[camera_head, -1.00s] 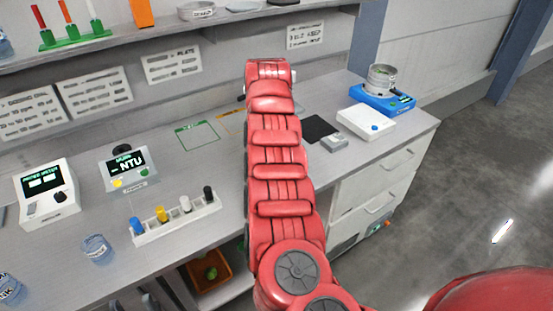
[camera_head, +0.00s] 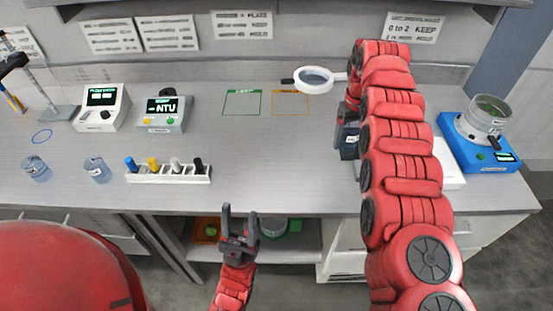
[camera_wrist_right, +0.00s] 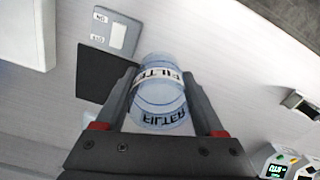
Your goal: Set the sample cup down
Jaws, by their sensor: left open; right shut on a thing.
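My right gripper (camera_wrist_right: 160,105) is shut on a clear bluish cup with a FILTER label (camera_wrist_right: 158,72), seen between its fingers in the right wrist view. In the head view my right arm reaches over the bench and its gripper (camera_head: 348,135) is mostly hidden by the arm; the held cup cannot be made out there. I cannot tell whether the cup touches the bench. Two other clear cups, one at the far left (camera_head: 35,168) and one beside the vial rack (camera_head: 97,170), stand on the bench. My left gripper (camera_head: 240,222) is open and empty, in front of the bench edge.
The NTU meter (camera_head: 165,112), vial rack (camera_head: 168,174) and blue scale (camera_head: 480,150) stand around. A black mat (camera_wrist_right: 104,75) lies beyond the held cup.

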